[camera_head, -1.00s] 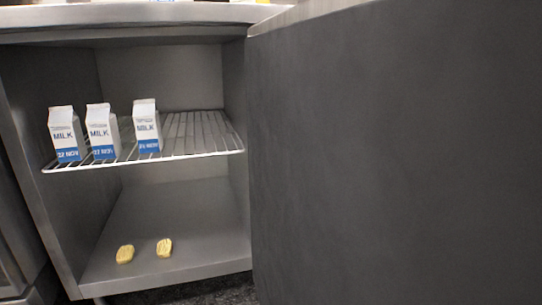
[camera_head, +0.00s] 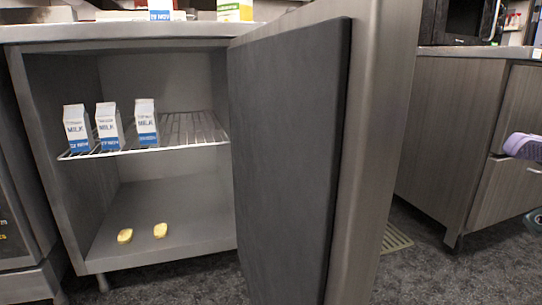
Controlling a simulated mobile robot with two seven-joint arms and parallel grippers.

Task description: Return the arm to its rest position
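Neither of my grippers can be made out in the head view. A purple and grey piece shows at the right edge, and I cannot tell whether a gripper is part of it. The fridge door (camera_head: 290,150) stands open toward me. Inside the fridge, three milk cartons (camera_head: 77,128) stand upright in a row on the wire shelf (camera_head: 190,130). Two small yellow pieces (camera_head: 125,236) lie apart on the fridge floor (camera_head: 185,255).
The open door's edge (camera_head: 375,150) juts forward in the middle. To its right stands a wooden cabinet (camera_head: 445,140) with a dark microwave (camera_head: 465,20) on top. A carton (camera_head: 160,10) and a yellow-green box (camera_head: 235,10) stand on the counter. Dark carpet (camera_head: 420,280) shows between.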

